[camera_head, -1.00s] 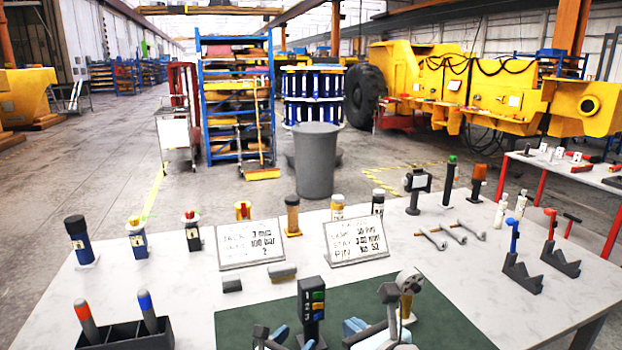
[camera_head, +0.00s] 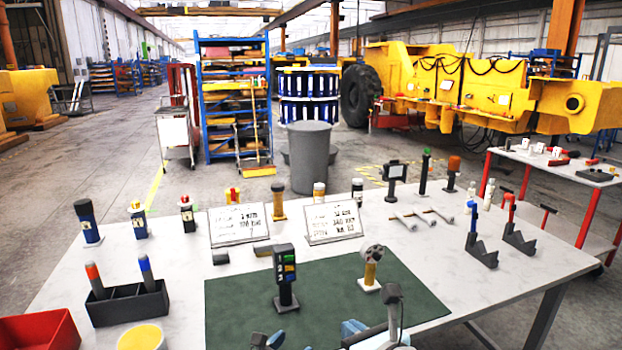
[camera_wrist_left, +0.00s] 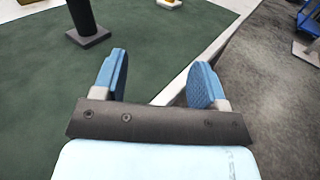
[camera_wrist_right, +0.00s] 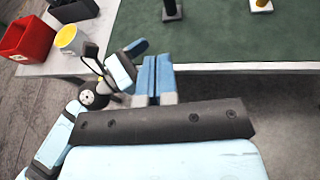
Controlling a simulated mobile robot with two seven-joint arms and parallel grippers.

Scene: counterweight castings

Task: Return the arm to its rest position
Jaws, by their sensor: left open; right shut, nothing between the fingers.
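My right gripper (camera_head: 354,327) is at the bottom edge of the head view, in front of the green mat's near side. In the right wrist view its two blue fingers (camera_wrist_right: 155,78) are together with nothing between them. My left gripper (camera_head: 272,340) is only partly in the head view, left of the right one. In the left wrist view its blue fingers (camera_wrist_left: 160,80) are apart and empty, with the green mat (camera_wrist_left: 40,90) and table edge behind them. Both grippers are apart from the objects on the table.
A black keypad device (camera_head: 286,275) and a yellow roll on a stand (camera_head: 371,268) stand on the green mat (camera_head: 240,310). A black holder (camera_head: 128,305), red bin (camera_head: 40,330) and yellow-topped tub (camera_head: 142,338) are at left. Two sign plates (camera_head: 238,224) stand behind the mat.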

